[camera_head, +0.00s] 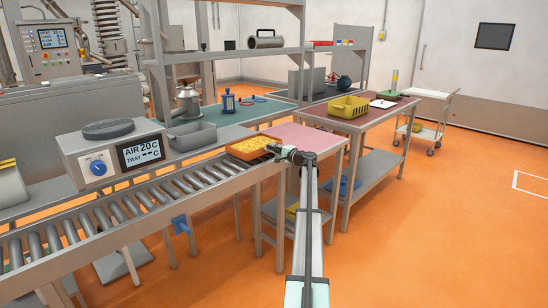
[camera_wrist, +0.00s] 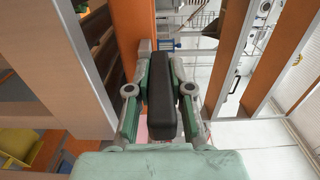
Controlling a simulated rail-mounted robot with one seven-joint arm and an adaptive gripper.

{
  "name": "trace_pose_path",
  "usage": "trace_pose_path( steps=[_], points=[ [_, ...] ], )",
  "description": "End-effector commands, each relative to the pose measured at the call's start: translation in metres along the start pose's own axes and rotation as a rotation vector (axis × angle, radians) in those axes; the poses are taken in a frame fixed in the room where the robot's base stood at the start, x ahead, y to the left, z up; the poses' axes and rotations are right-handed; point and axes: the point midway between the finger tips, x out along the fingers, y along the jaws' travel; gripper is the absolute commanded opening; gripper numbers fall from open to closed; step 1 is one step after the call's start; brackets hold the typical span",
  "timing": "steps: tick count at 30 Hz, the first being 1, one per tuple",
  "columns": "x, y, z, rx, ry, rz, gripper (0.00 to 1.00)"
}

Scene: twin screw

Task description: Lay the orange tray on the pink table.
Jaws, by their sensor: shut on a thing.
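The orange tray (camera_head: 233,153), with yellow contents, is at the far right end of the roller conveyor, beside the left part of the pink table (camera_head: 312,139). I cannot tell whether it rests on the rollers or is held just above them. My gripper (camera_head: 279,151) reaches the tray's right edge and is shut on it. In the wrist view, my gripper's green fingers (camera_wrist: 162,100) close around a dark grip piece (camera_wrist: 164,112), and an orange surface runs behind it. A small pink patch shows below the grip. The tray's underside is hidden.
The roller conveyor (camera_head: 148,199) runs left, with a grey scale box (camera_head: 110,146) beside it. The pink top looks bare.

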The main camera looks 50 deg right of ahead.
Motion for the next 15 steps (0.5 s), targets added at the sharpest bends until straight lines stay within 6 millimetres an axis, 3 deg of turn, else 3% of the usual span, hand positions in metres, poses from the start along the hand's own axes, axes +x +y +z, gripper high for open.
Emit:
trace_pose_path(
  steps=[15],
  points=[
    [-0.023,-0.002,0.0,0.0,0.002,-0.004,0.0]
  ],
)
